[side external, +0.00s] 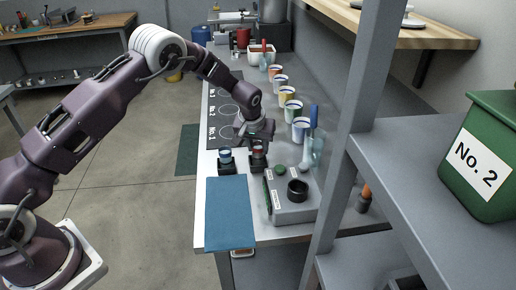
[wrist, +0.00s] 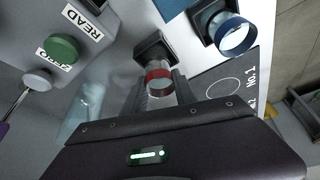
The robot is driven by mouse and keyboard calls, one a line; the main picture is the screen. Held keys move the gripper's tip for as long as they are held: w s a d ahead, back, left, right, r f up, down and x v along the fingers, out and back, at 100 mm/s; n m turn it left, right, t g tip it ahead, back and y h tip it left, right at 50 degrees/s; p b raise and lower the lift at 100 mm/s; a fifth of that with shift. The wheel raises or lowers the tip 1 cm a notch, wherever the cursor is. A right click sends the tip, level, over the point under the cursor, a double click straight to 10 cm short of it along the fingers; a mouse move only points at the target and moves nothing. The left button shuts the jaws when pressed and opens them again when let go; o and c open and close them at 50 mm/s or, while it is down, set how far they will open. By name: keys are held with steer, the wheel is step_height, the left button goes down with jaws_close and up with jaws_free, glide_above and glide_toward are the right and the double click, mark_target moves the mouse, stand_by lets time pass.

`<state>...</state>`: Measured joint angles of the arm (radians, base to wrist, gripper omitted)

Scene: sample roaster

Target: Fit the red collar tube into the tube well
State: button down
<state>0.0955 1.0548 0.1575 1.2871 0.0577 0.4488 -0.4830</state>
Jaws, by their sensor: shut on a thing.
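The red collar tube (wrist: 158,74) is a clear tube with a red band, seen between my fingers in the wrist view. In the side view its red band (side external: 258,149) shows just under my gripper (side external: 258,143), which is shut on it. A black square holder (wrist: 155,48) is directly beneath; I cannot tell whether the tube is still seated in it or slightly raised. The tube well appears to be the black round cup (side external: 297,190) on the grey instrument (side external: 290,213), right of and nearer the camera than my gripper. The cup is not seen in the wrist view.
A blue collar tube (side external: 225,154) stands in its own black holder just left of my gripper. The instrument has a green button (wrist: 61,47). Several coloured cups (side external: 290,110) line the bench's right side. A blue mat (side external: 230,212) lies clear in front. A grey shelf post (side external: 345,140) stands right.

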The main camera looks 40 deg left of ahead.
steer(key=shift+f, duration=0.2)
steer(key=shift+f, duration=0.15)
steer(key=c, duration=1)
jaws_free()
steer(key=a+v, duration=0.1)
steer(key=v, duration=0.6)
steer(key=shift+s+d, duration=0.2)
